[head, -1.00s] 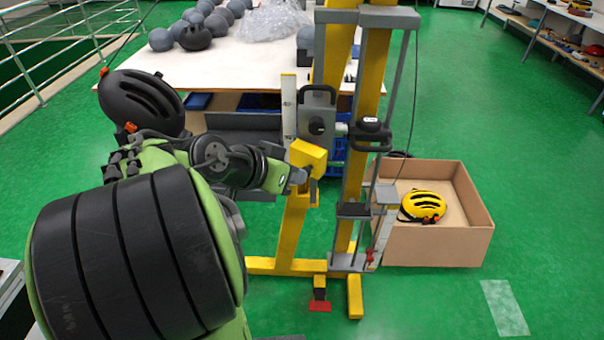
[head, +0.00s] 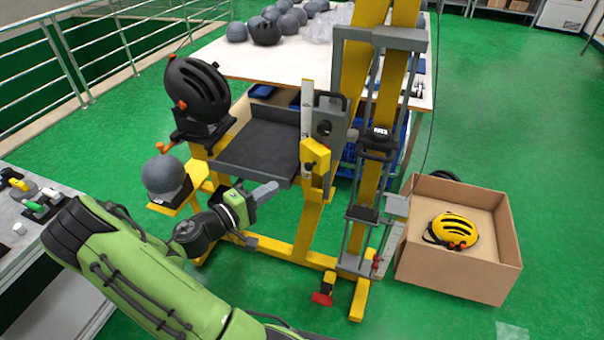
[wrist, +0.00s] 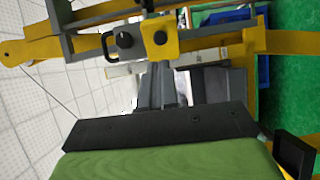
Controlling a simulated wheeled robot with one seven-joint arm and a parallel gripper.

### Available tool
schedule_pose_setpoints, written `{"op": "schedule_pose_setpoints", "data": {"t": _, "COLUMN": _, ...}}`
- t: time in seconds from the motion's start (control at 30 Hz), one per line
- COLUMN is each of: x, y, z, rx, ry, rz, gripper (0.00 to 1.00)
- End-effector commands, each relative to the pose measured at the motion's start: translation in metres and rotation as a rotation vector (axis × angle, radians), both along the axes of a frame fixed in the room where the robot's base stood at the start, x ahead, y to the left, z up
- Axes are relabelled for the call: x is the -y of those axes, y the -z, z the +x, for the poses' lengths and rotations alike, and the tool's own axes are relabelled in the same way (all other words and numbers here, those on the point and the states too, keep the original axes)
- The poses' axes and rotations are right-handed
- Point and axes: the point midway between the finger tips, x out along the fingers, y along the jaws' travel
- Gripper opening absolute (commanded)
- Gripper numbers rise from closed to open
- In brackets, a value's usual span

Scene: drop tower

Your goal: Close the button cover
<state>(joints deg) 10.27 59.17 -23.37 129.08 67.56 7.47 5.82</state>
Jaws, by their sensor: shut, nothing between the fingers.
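The yellow button housing (head: 316,156) is fixed to the yellow drop tower, just below a grey box with a black knob. My gripper (head: 272,187) is shut and empty. It is left of and below the housing, apart from it. In the wrist view, my gripper's fingers (wrist: 158,88) point toward the housing.
The grey box with a black knob (head: 326,122) sits above the housing. A black tray (head: 258,143) and a helmet stand (head: 187,197) are left of the tower (head: 308,222). A cardboard box (head: 455,270) holding a yellow helmet (head: 453,231) is at right. A side table is at left.

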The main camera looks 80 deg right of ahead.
Motion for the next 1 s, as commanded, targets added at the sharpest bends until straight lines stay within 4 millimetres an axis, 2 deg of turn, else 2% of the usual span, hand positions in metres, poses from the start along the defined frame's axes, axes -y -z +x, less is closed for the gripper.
{"op": "schedule_pose_setpoints", "data": {"t": 0.2, "x": 0.042, "y": 0.002, "z": -0.028, "rx": 0.003, "ry": 0.006, "rz": -0.001, "gripper": 0.0}}
{"op": "schedule_pose_setpoints", "data": {"t": 0.43, "x": 0.074, "y": 0.003, "z": -0.049, "rx": 0.002, "ry": 0.004, "rz": 0.0, "gripper": 0.0}}
{"op": "schedule_pose_setpoints", "data": {"t": 0.6, "x": 0.082, "y": 0.003, "z": -0.053, "rx": 0.002, "ry": 0.001, "rz": 0.0, "gripper": 0.0}}
{"op": "schedule_pose_setpoints", "data": {"t": 1.0, "x": 0.083, "y": 0.003, "z": -0.057, "rx": 0.002, "ry": 0.002, "rz": 0.0, "gripper": 0.0}}
